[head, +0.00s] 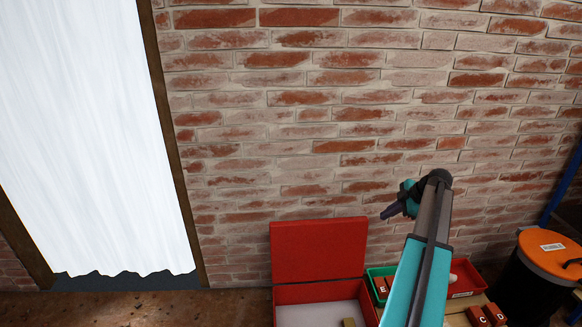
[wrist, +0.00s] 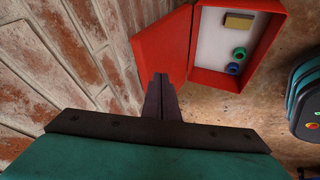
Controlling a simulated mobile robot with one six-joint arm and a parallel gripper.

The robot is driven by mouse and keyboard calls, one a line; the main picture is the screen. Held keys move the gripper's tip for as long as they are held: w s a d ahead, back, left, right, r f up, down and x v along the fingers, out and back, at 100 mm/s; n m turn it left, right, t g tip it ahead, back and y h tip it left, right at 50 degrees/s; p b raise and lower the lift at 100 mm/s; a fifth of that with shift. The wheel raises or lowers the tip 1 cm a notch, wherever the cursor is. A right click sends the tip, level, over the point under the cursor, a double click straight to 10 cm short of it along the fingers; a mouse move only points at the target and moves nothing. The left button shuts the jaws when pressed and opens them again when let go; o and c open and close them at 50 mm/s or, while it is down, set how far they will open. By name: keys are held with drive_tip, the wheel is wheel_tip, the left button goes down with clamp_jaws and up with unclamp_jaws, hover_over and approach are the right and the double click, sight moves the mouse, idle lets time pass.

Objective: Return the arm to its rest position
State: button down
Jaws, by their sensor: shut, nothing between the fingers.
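My arm (head: 424,250) rises from the lower edge of the head view and bends at the top, with its end toward the left. My gripper (head: 384,215) is in the air in front of the brick wall, above and to the right of the open red box. In the wrist view my gripper (wrist: 161,77) has its dark fingers together, with nothing between them.
The red box (head: 320,250) has its lid up. The wrist view shows a yellow block (wrist: 239,22), a green ring (wrist: 240,53) and a blue ring (wrist: 233,68) inside. A green bin (head: 372,273), red bin (head: 467,278) and orange-lidded drum (head: 550,255) stand right.

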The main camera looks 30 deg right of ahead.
drive_tip(key=w+a+f+n+g+y+p, duration=0.1)
drive_tip(key=w+a+f+p, duration=0.15)
drive_tip(key=w+a, duration=0.45)
drive_tip(key=w+a+f+n+g+y+p, duration=0.15)
drive_tip(key=w+a+f, duration=0.25)
drive_tip(key=a, duration=0.7)
drive_tip(key=s+a+f+n+g+p, duration=0.15)
drive_tip(key=a+f, duration=0.25)
drive_tip(key=a, duration=0.5)
drive_tip(key=s+a+f+g+y+p, duration=0.1)
drive_tip(key=a+f+p, duration=0.15)
drive_tip(key=a, duration=0.55)
drive_tip(key=s+a+f+g+p, duration=0.15)
drive_tip(key=a+f, duration=0.25)
drive_tip(key=a, duration=0.5)
drive_tip(key=s+a+f+m+g+h+p, duration=0.1)
drive_tip(key=s+a+f+g+p, duration=0.15)
drive_tip(key=s+a, duration=0.55)
drive_tip(key=s+a+f+m+g+h+p, duration=0.15)
drive_tip(key=s+a+f, duration=0.25)
drive_tip(key=s+a, duration=0.4)
drive_tip(key=s+d+f+m+g+h+p, duration=0.1)
drive_tip(key=s+m+h+p, duration=0.1)
drive_tip(key=s+m, duration=1)
drive_tip(key=s+h, duration=0.1)
drive_tip(key=s, duration=0.2)
drive_tip(key=shift+f+m, duration=0.15)
drive_tip(key=shift+m, duration=0.2)
